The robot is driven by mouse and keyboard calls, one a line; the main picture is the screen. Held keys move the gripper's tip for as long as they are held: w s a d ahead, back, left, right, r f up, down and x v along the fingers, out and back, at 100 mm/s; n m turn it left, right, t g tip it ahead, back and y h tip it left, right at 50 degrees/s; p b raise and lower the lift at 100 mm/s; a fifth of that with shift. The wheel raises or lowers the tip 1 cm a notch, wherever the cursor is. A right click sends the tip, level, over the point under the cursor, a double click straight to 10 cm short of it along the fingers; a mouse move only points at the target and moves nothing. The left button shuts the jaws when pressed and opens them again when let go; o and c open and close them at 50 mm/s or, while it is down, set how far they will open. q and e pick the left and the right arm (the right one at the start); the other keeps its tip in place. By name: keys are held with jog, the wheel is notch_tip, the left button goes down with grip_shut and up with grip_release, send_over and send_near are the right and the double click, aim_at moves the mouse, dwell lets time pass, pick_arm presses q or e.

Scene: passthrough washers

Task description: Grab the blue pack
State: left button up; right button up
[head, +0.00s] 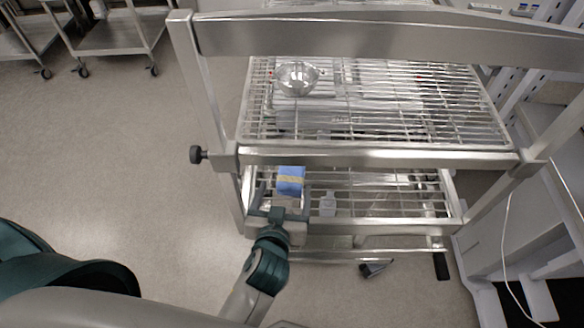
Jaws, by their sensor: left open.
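The blue pack (291,175) has a yellowish band across it and sits on the lower wire shelf (350,180), near its left end. My left gripper (281,196) is at the front of that shelf, just in front of the pack. Its jaws are open, with one finger to each side of the pack's near end. I cannot tell whether a finger touches the pack. The upper shelf's front rail (370,157) passes close above the pack. My right gripper is not in view.
A small clear bottle (328,203) stands to the right of the pack on the lower shelf. A metal bowl (297,78) sits on the upper wire rack. A black knob (197,154) sticks out at the left post. Open floor (110,160) lies to the left.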

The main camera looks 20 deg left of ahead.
aim_at(292, 169)
pick_arm(q)
jog(key=p+x, duration=0.1)
jog(key=x, duration=0.4)
jog(key=shift+w+p, duration=0.35)
jog(key=shift+p, duration=0.05)
jog(key=shift+w+a+f, duration=0.15)
jog(key=shift+w+f, duration=0.25)
jog(key=shift+w, duration=0.1)
jog(key=shift+p+x, duration=0.8)
jog(key=x, duration=0.1)
jog(key=p+x, duration=0.1)
jog(key=shift+w+d+f, duration=0.15)
jog(key=shift+w+d, duration=0.1)
jog(key=shift+w, duration=0.05)
jog(key=shift+w+a+f, duration=0.1)
jog(key=shift+w+f, duration=0.2)
jog(key=shift+w, duration=0.1)
jog(key=shift+c, duration=0.3)
